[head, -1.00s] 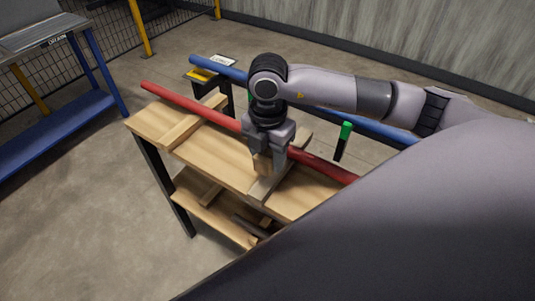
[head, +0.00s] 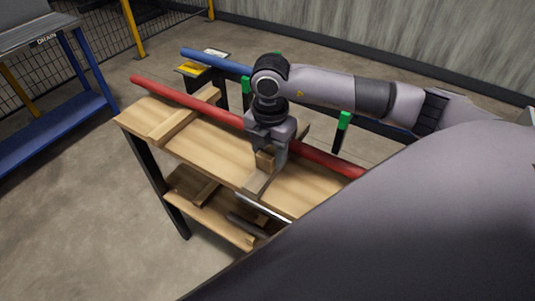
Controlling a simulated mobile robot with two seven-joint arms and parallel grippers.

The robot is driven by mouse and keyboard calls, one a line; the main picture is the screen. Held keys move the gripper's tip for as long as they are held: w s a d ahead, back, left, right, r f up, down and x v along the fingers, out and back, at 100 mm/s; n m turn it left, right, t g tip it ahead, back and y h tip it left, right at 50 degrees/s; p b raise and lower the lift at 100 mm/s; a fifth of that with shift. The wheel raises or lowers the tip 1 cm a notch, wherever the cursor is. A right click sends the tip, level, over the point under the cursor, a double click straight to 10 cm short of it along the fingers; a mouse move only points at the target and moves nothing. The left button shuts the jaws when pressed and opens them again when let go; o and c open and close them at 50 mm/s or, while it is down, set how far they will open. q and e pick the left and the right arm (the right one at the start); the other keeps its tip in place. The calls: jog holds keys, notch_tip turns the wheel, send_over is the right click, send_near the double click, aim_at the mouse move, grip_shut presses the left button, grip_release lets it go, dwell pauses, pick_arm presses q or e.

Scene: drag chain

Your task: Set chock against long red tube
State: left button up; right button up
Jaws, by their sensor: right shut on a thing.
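The long red tube (head: 185,98) lies along the far side of the wooden bench (head: 215,150), running from upper left to lower right. It passes behind my right gripper (head: 268,158), which hides a short part of it. The right gripper points down and is shut on a small wooden block, the chock (head: 264,161). The chock is on the near side of the tube, low over a wooden crosspiece (head: 257,183). I cannot tell whether it touches the crosspiece or the tube. My left gripper is out of view.
Another wooden crosspiece (head: 183,117) lies under the tube at left. A blue tube (head: 215,61) lies behind the bench, near green-topped posts (head: 343,121). A lower shelf (head: 205,205) holds pieces. A blue-framed table (head: 60,125) stands at left. My arm hides the lower right.

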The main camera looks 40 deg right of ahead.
aim_at(270, 152)
jog(key=o, duration=1.1)
jog(key=shift+r, duration=3.55)
